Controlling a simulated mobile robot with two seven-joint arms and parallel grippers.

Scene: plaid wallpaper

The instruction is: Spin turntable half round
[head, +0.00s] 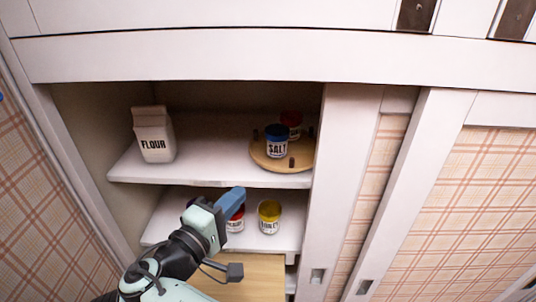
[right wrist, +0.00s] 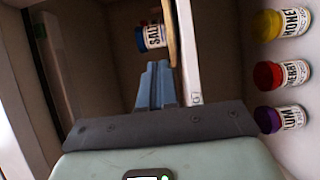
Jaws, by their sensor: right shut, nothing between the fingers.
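The turntable (head: 270,162) is a round wooden disc with short dark pegs on the upper shelf, at the right of the cabinet opening. A blue-lidded salt jar (head: 277,141) and a red jar (head: 291,121) stand on it; the door frame hides its right edge. In the right wrist view the turntable (right wrist: 171,30) shows edge-on with the salt jar (right wrist: 150,38). My right gripper (head: 232,198) is shut and empty, in front of the lower shelf, below and left of the turntable and apart from it. Its shut fingers show in the right wrist view (right wrist: 156,85). My left gripper is not in view.
A flour carton (head: 154,134) stands at the left of the upper shelf (head: 210,165). The lower shelf holds a honey jar (head: 268,217), a red-lidded jar (head: 236,218) partly behind my gripper, and a plum jar (right wrist: 269,119). The sliding door frame (head: 340,190) bounds the right side.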

